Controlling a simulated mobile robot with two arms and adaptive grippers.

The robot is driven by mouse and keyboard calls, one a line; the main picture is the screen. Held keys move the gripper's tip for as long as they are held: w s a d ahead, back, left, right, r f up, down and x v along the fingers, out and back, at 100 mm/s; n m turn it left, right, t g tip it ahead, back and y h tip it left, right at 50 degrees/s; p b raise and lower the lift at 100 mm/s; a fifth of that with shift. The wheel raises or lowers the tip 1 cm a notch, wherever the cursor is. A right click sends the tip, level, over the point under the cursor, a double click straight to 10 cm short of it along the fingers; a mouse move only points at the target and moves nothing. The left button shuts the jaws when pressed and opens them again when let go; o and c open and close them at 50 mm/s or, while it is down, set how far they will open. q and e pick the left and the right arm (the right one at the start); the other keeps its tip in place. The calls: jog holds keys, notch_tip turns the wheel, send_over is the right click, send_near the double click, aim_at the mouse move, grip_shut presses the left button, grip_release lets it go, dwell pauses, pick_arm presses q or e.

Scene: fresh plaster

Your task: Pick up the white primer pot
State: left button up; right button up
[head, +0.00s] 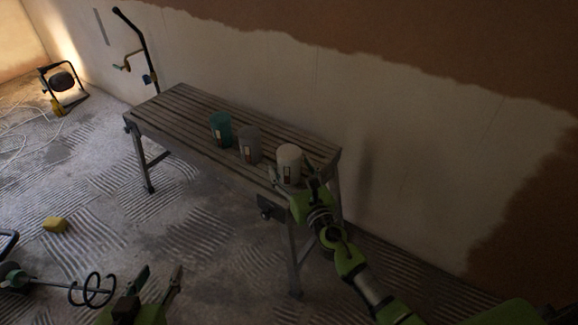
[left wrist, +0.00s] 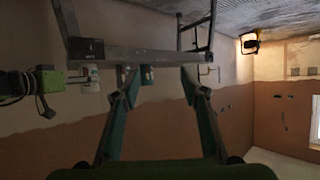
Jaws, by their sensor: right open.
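The white primer pot (head: 289,162) stands upright near the right end of the slatted bench (head: 175,108). My right gripper (head: 291,173) is open at the pot, with a finger on either side of it; I cannot tell whether they touch it. In the left wrist view, which is upside down, the white pot (left wrist: 91,84) shows close to my green right gripper (left wrist: 50,80). My left gripper (head: 157,281) is open and empty, low at the front, well away from the bench; its two fingers (left wrist: 160,85) show apart in the left wrist view.
A grey pot (head: 249,146) stands just left of the white one, and a teal pot (head: 221,130) beyond it. The bench's left half is bare. A yellow block (head: 55,225) lies on the floor. A work lamp (head: 62,85) stands far left; the plastered wall is behind the bench.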

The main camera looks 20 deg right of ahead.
jog(key=shift+w, duration=1.1)
jog(key=c, duration=1.6)
pick_arm(q)
jog(key=shift+w+d+r+t, duration=0.2)
jog(key=shift+w+r, duration=0.1)
jog(key=shift+r, duration=0.1)
jog(key=shift+w+d+r+t, duration=0.1)
jog(key=shift+w+r+t, duration=0.15)
jog(key=shift+r, duration=0.15)
